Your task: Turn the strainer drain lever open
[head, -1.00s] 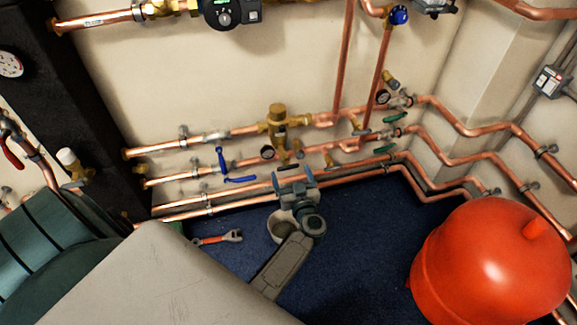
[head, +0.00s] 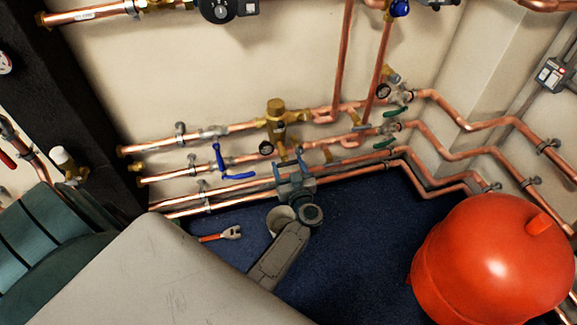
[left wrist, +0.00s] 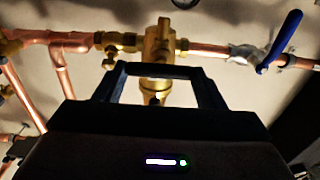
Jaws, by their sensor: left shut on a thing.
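The brass strainer (head: 276,112) sits on the upper copper pipe run against the wall, with its lower body hanging below the pipe. In the left wrist view its brass body (left wrist: 160,45) stands upright just beyond the fingers. My left gripper (head: 290,160) is directly under the strainer, with its blue-grey fingers pointing up at its lower end. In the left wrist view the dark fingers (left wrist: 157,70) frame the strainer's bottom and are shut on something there. The drain lever itself is mostly hidden by the fingers, so its angle cannot be told. My right gripper is not in view.
Blue-handled valves (head: 219,157) are left of the strainer, green-handled ones (head: 394,112) right. A red-handled wrench (head: 222,235) lies on the blue floor. A large red tank (head: 490,260) stands at the right.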

